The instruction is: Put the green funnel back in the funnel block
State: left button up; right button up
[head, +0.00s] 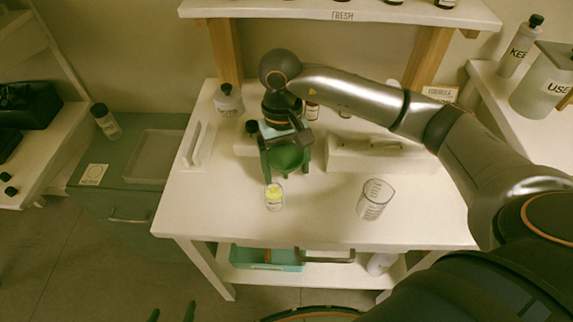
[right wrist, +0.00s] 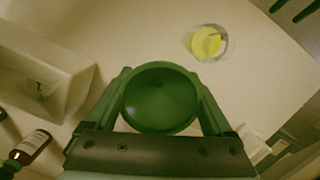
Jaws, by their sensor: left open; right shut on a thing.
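The green funnel (head: 287,157) is held by my right gripper (head: 285,160) above the white table. In the right wrist view the funnel (right wrist: 160,97) shows its round open mouth between the two green fingers of my right gripper (right wrist: 165,100). A long pale block (head: 375,154), which looks like the funnel block, stands on the table to the right of the funnel. It also shows at the left of the right wrist view (right wrist: 45,85); its top is partly hidden by my arm in the head view. My left gripper (head: 173,314) is open and empty at the bottom edge, only its fingertips showing.
A small glass with yellow contents (head: 274,197) stands in front of the funnel. A clear measuring beaker (head: 375,200) stands to its right. A white bottle (head: 228,99) and brown bottles (head: 312,111) are at the back. The table's front middle between glass and beaker is clear.

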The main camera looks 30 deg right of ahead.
jog(key=shift+f+b, duration=0.25)
jog(key=shift+b, duration=0.1)
jog(key=o, duration=1.1)
jog(key=shift+r, duration=0.1)
jog(key=shift+c, duration=0.2)
